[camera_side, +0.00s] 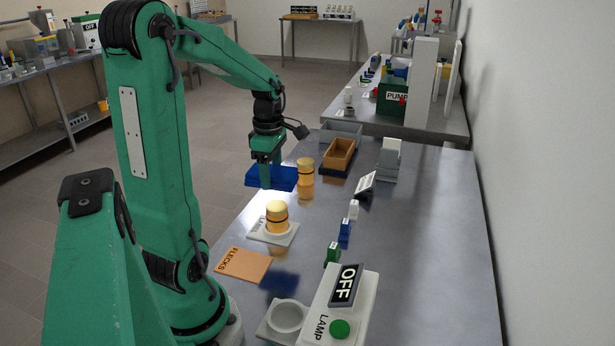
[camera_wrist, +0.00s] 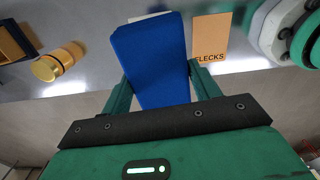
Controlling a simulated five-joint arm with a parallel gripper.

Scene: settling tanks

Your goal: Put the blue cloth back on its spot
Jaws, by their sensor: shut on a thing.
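My gripper (camera_side: 265,183) is shut on the blue cloth (camera_side: 285,178) and holds it up at the table's left edge. In the wrist view the blue cloth (camera_wrist: 152,60) fills the space between the two green fingers. It hides part of a pale plate behind it. No label marks a spot for the cloth in either view. A dark bluish patch shows on the table between the orange FLECKS card (camera_side: 243,264) and the lamp box; I cannot tell whether it is a mark, a shadow or a reflection.
An amber jar (camera_side: 277,217) stands on a white labelled plate, and another amber jar (camera_side: 306,178) stands farther back. The lamp box (camera_side: 339,310) with its OFF sign is in front, beside a round white holder (camera_side: 287,317). Behind are a brown tray (camera_side: 339,153) and small bottles.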

